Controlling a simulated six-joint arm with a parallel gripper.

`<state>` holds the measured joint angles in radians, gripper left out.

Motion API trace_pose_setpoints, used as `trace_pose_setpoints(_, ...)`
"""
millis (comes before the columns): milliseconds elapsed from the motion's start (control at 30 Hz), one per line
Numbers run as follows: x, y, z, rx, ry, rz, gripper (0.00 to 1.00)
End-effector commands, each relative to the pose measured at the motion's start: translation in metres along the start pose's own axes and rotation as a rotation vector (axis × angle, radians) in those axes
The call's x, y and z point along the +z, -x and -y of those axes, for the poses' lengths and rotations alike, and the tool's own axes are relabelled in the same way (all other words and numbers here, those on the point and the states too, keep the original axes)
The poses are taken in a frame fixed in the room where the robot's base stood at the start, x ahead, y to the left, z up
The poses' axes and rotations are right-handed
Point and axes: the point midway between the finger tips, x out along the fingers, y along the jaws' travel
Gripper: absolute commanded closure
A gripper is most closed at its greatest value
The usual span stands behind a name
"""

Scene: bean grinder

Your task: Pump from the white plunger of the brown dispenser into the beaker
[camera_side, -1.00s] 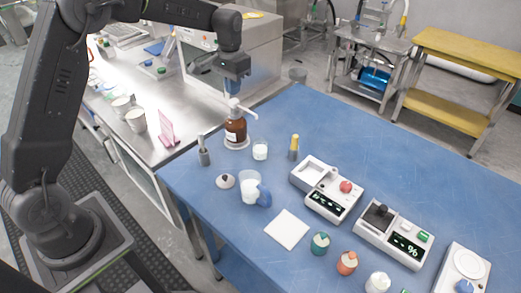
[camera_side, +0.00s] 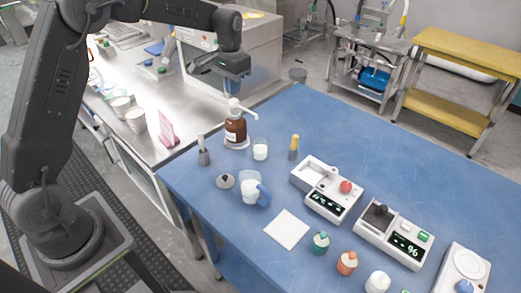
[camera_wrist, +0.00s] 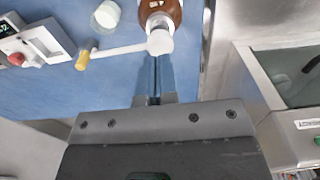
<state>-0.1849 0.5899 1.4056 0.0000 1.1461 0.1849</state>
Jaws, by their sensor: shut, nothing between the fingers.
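The brown dispenser (camera_side: 235,131) stands upright near the back left edge of the blue table. Its white plunger (camera_side: 234,103) has a spout pointing right, over the side where a small clear beaker (camera_side: 260,150) with white contents stands. In the wrist view, the plunger's round white head (camera_wrist: 160,42) lies just beyond my fingertips, and the beaker (camera_wrist: 106,14) is at the upper left. My gripper (camera_side: 233,90) is shut and empty, pointing down just above the plunger. Whether the fingertips touch the plunger, I cannot tell.
A yellow-topped vial (camera_side: 294,147) stands right of the beaker. A mug with a blue handle (camera_side: 252,192) and a white square (camera_side: 287,229) lie nearer the front. Instruments (camera_side: 327,190) stand to the right. A steel bench with a boxy machine (camera_side: 262,55) is behind.

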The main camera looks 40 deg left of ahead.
Motion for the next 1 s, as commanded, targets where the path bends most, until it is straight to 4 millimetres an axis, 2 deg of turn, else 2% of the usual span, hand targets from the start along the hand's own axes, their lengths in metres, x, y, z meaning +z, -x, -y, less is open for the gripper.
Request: trace_pose_setpoints(1000,0.0,-0.029,0.0,0.0,0.0,0.002,1.0)
